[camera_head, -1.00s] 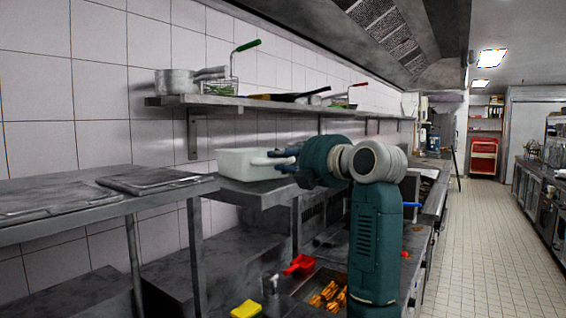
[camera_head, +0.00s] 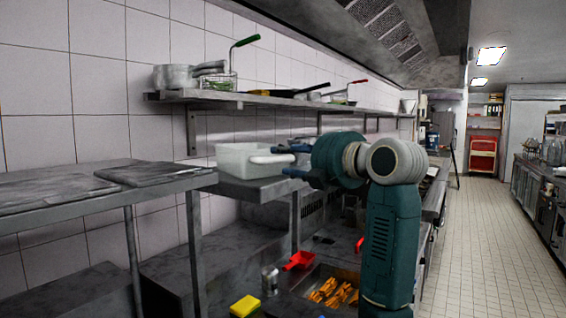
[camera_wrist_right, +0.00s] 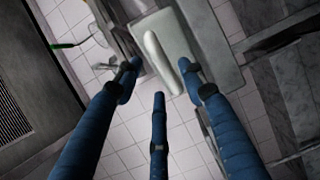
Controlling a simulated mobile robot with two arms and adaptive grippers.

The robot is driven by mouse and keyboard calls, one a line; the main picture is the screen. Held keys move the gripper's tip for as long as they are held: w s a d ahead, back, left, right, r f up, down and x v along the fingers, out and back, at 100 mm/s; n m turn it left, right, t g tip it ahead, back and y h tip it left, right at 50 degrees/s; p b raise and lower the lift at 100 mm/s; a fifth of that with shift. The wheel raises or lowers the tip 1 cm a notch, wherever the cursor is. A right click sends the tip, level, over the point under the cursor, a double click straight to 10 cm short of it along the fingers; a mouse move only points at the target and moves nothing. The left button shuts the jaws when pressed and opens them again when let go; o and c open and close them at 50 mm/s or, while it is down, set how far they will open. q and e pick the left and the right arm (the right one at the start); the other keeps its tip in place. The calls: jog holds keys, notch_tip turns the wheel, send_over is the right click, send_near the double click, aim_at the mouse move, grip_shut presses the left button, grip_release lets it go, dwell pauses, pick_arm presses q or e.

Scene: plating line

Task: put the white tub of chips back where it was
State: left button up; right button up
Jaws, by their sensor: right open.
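The white tub (camera_head: 232,160) stands upright on a grey metal shelf (camera_head: 262,189) by the tiled wall. Its pale rounded handle (camera_head: 270,159) points right towards my right gripper (camera_head: 284,160). In the right wrist view the handle (camera_wrist_right: 161,62) lies between the spread blue fingers of the gripper (camera_wrist_right: 160,85), with gaps on both sides, and the tub (camera_wrist_right: 170,32) is behind it. The right gripper is open. The tub's contents are hidden by its wall. My left gripper is not in view.
A dark flat tray (camera_head: 152,173) lies on the nearer shelf at left. Above, a wall shelf (camera_head: 262,98) holds a pot (camera_head: 176,76) and baskets. Below are a red scoop (camera_head: 299,260), a yellow block (camera_head: 245,306) and a basin of orange chips (camera_head: 328,292). The aisle at right is clear.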

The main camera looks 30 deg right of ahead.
jog(key=s+d+b, duration=0.1)
jog(key=s+b, duration=0.1)
jog(key=s, duration=0.6)
jog(key=shift+s+d+r, duration=0.15)
jog(key=shift+r, duration=0.2)
